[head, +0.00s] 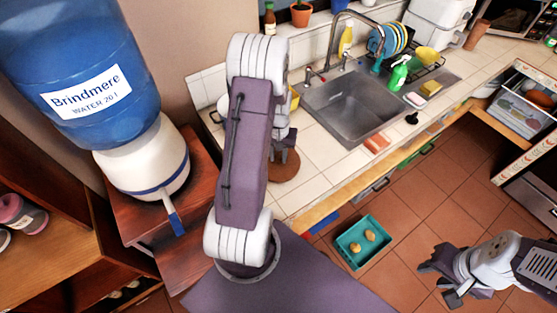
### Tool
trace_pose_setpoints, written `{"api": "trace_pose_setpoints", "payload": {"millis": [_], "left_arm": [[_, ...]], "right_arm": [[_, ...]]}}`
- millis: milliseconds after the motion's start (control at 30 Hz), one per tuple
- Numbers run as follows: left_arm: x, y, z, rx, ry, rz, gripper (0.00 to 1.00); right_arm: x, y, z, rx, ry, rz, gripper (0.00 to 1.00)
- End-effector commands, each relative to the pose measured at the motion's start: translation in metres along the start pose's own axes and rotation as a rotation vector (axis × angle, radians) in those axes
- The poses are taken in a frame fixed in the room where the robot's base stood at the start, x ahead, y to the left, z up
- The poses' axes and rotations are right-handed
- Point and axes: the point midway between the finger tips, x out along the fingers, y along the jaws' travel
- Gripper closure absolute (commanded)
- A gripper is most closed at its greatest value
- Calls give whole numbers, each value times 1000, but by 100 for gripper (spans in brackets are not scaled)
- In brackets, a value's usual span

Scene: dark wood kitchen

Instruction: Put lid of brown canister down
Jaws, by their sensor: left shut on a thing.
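My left gripper (286,143) is mostly hidden behind my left arm, over the counter left of the sink. It is shut on the lid of the brown canister (286,171), a brown round shape just below the fingers and partly covered by my arm. I cannot make out a separate canister body, nor whether the lid touches the counter. My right gripper (440,278) is at the lower right, above the floor, with its fingers apart and nothing between them.
The tiled counter (318,163) has bare room between the brown lid and the sink (350,105). A sponge (377,143) lies near the front edge. A blue water bottle (75,65) stands on a dispenser at left. A teal tray (362,242) lies on the floor.

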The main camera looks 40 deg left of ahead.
Motion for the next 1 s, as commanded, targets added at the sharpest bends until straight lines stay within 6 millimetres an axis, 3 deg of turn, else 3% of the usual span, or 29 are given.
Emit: {"api": "trace_pose_setpoints", "payload": {"millis": [200, 567, 600, 667, 1000], "left_arm": [[33, 0, 1, 0, -3, 0, 100], [39, 0, 0, 0, -1, 0, 100], [38, 0, 0, 0, -1, 0, 67], [38, 0, 0, 0, -1, 0, 51], [35, 0, 0, 0, -1, 0, 51]], "right_arm": [[-6, 0, -1, 0, 0, 0, 64], [-2, 0, 0, 0, 0, 0, 64], [-3, 0, 0, 0, 0, 0, 64], [-3, 0, 0, 0, 0, 0, 64], [-6, 0, -1, 0, 0, 0, 64]]}}
